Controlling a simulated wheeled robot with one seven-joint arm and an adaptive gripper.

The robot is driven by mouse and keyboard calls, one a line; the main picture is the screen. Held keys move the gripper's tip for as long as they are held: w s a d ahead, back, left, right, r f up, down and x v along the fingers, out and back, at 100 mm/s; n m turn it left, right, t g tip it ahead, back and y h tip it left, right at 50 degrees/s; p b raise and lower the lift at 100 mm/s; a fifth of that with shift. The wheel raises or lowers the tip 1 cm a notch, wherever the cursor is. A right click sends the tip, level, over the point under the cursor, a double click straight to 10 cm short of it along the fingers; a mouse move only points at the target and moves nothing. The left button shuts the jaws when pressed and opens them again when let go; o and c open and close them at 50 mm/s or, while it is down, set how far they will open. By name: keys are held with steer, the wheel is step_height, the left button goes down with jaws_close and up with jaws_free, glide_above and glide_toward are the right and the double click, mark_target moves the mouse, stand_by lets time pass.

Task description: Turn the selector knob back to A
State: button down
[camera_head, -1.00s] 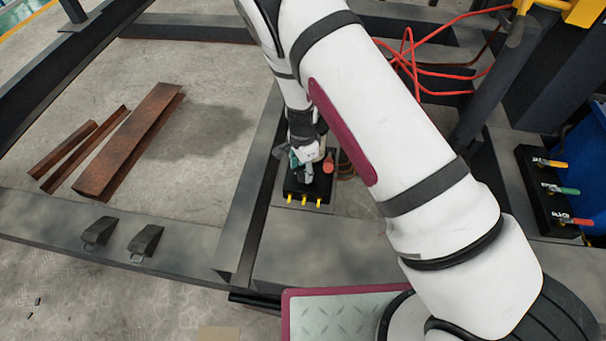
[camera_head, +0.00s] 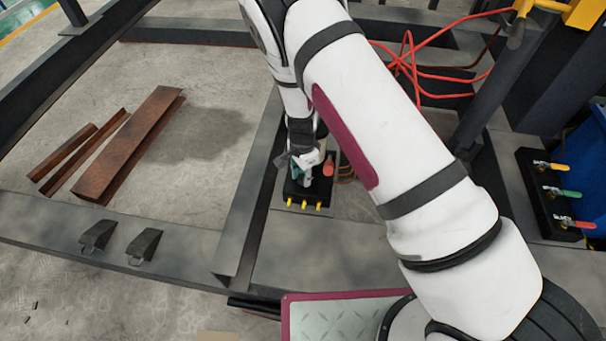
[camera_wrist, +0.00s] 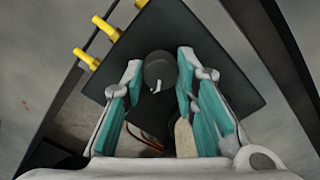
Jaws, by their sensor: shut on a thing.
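The selector knob (camera_wrist: 159,70) is a round, dark grey knob on top of a black box (camera_wrist: 215,70) in the wrist view. The box (camera_head: 308,190) also shows in the head view, on the steel frame below my wrist. My gripper (camera_wrist: 157,78) has its teal-padded fingers on either side of the knob and is shut on it. In the head view, my gripper (camera_head: 303,168) is over the box and hides the knob. No position letters are readable, so I cannot tell where the knob points.
Yellow fittings (camera_head: 304,204) stick out of the box's near side. A red button-like part (camera_head: 328,166) is beside my gripper. A panel with coloured valve levers (camera_head: 552,195) stands at right. Red cables (camera_head: 410,62) lie behind my arm. Rusty steel channels (camera_head: 130,145) lie on the floor at left.

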steer(key=shift+n, duration=1.1)
steer(key=c, duration=1.3)
jaws_free()
step_height(320, 180, up, 12)
